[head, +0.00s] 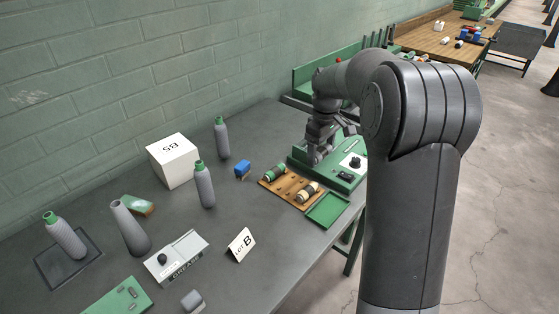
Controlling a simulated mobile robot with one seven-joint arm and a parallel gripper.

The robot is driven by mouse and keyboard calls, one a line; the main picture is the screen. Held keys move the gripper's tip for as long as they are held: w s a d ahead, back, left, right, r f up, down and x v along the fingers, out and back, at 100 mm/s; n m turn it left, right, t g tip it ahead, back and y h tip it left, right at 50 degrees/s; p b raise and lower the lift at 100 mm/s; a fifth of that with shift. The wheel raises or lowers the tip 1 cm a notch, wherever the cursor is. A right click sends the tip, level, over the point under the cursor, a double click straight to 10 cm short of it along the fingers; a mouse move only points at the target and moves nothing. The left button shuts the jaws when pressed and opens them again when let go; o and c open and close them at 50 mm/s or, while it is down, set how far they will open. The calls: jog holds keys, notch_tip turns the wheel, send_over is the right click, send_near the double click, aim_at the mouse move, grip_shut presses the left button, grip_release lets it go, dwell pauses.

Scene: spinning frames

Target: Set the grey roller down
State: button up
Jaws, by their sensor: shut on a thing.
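My gripper (316,153) is at the far right part of the bench, low over the green machine base (298,153). Its jaws are shut on a small grey thing that I take for the grey roller. The roller is hard to tell from the grey fingers, and I cannot tell whether it touches the base. Left of and below the gripper, a wooden rack (289,194) holds a green-and-dark roller (274,172) and a cream roller with dark bands (308,191).
A green tray (327,210) lies in front of the rack. Bare bench shows between the card and rack. My arm hides the right side.

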jog(key=w+a, duration=0.8)
jog(key=w, duration=0.2)
send_over(266, 160)
notch_tip(266, 160, down, 2)
notch_tip(266, 160, down, 10)
jog(key=shift+r, duration=0.1)
jog(key=o, duration=1.1)
jog(key=shift+c, duration=0.2)
